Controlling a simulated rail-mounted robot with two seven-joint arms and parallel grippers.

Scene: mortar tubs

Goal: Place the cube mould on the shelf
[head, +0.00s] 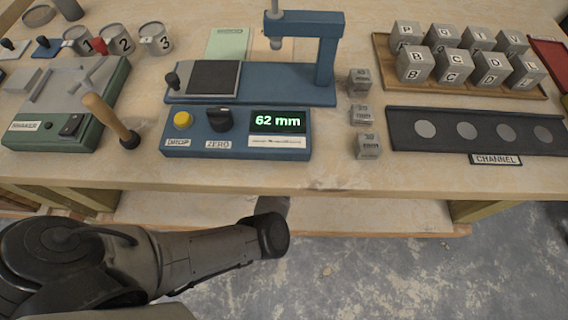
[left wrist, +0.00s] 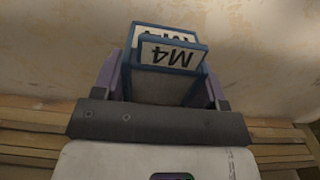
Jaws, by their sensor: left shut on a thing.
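My left gripper (left wrist: 163,82) is shut on a box-like thing with blue edges and a white label reading M4, which looks like the cube mould (left wrist: 165,88). The purple fingers press on its two sides. In the head view my left arm comes in from the left and its wrist is in front of the bench's front edge. The fingers and the mould are hidden there, beneath the bench top. The shelf (head: 350,213) shows as a pale board under the bench top. My right gripper is not in view.
The bench top (head: 340,180) overhangs the shelf. On it stand a blue gauge (head: 238,133) reading 62 mm, a green shaker (head: 65,115), a tray (head: 470,90) of lettered cubes and a dark channel (head: 400,130). The visible shelf part right of my wrist is clear.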

